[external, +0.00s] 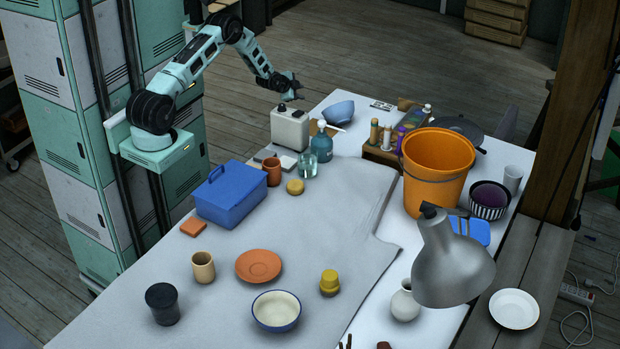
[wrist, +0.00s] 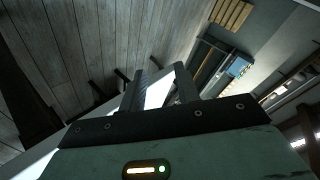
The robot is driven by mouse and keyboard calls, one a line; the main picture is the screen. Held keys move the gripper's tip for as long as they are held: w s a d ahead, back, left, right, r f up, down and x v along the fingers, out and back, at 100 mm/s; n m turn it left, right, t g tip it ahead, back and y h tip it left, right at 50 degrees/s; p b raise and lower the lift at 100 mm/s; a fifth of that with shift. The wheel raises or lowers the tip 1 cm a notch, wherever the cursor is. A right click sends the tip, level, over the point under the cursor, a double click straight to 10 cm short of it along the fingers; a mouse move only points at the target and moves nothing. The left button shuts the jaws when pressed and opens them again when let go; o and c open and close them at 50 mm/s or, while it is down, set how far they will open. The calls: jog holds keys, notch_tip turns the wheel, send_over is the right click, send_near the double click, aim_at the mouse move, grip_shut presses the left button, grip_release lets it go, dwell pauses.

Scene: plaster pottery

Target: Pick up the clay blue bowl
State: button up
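The clay blue bowl (external: 339,111) is near the far end of the white table in the external view. It looks tilted, with a pale stick or handle beside its lower right. My gripper (external: 294,91) is in the air to the left of the bowl and above the table's far left edge. In the wrist view my gripper (wrist: 161,82) shows two dark fingers apart, with nothing visible between them but a strip of white table behind. I cannot make out the bowl in the wrist view.
A blue toolbox (external: 232,194) sits nearer.

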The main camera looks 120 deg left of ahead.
aim_at(340, 115)
jog(key=w+d+r+m+t, duration=0.1)
jog(key=w+d+m+t, duration=0.1)
jog(key=m, duration=0.6)
jog(key=w+d+r+m+t+b, duration=0.1)
jog(key=w+d+m+t, duration=0.1)
jog(key=w+m+t, duration=0.3)
jog(key=w+d+r+m+t+b, duration=0.1)
jog(key=w+m+t, duration=0.3)
jog(key=m, duration=0.6)
jog(key=shift+w+d+r+m, duration=0.2)
jog(key=shift+d+r+m, duration=0.2)
jog(key=shift+d+r, duration=0.25)
jog(key=w+d+m+t+h, duration=0.1)
jog(key=d+m, duration=0.1)
jog(key=d+m+t+h, duration=0.1)
jog(key=d+m, duration=0.1)
jog(key=w+d+r+m+t+h, duration=0.1)
jog(key=d+m, duration=0.1)
jog(key=m, duration=0.1)
jog(key=shift+w+t+h+b, duration=0.3)
jog(key=shift+t+h+b, duration=0.05)
jog(key=shift+t+h, duration=0.05)
jog(key=shift+w+d+m, duration=0.15)
jog(key=shift+w+m, duration=0.15)
jog(key=shift+m, duration=0.1)
jog(key=shift+w+r, duration=0.1)
jog(key=shift+w, duration=0.2)
jog(key=shift+p+x, duration=0.65)
jog(key=shift+x, duration=2.55)
grip_shut()
